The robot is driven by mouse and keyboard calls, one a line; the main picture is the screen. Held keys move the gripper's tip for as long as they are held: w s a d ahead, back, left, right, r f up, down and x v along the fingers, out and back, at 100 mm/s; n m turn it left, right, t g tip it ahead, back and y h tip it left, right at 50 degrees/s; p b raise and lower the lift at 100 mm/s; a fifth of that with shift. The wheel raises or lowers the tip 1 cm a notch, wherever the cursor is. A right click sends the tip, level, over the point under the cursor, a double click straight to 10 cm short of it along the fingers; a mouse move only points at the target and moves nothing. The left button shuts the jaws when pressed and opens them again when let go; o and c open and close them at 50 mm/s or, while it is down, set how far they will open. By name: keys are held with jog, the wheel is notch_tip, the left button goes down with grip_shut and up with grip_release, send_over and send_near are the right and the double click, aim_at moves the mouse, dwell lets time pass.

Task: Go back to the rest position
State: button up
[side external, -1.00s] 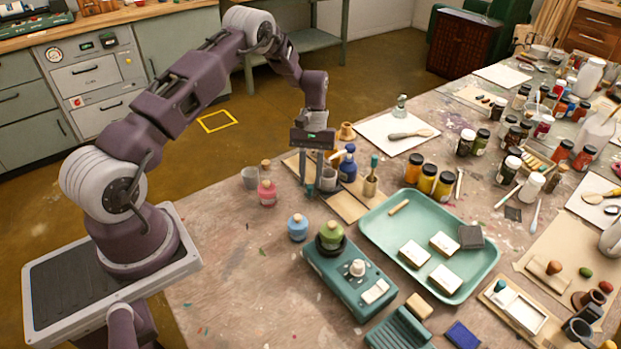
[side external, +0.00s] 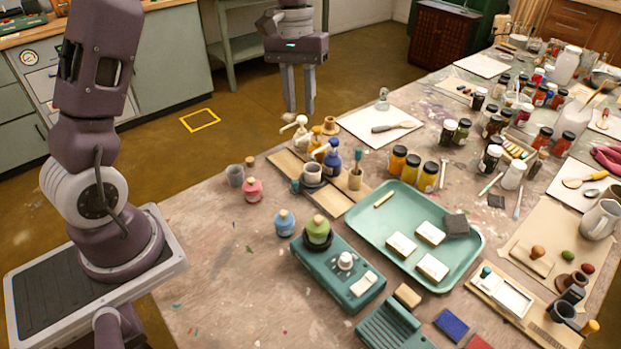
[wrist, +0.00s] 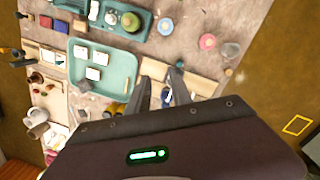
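My gripper (side external: 299,108) is raised above the back edge of the table, pointing down, with its two fingers apart and nothing visible between them. In the wrist view my gripper (wrist: 161,80) also shows spread fingers. The gripper is clear of both.
A green tray (side external: 376,222) with white blocks and a dark sponge lies mid-table. Pink (side external: 253,190) and blue (side external: 284,223) bottles stand left. Many jars crowd the right; the near-left tabletop is mostly clear.

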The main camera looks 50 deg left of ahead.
jog(key=s+d+r+m+t+y, duration=0.1)
jog(key=s+d+r+m+t, duration=0.1)
jog(key=s+d+r, duration=0.55)
jog(key=s+d+m+t, duration=0.2)
jog(key=s+m+t, duration=0.2)
jog(key=s, duration=1.3)
jog(key=shift+s+r+y, duration=0.15)
jog(key=shift+r+y, duration=0.15)
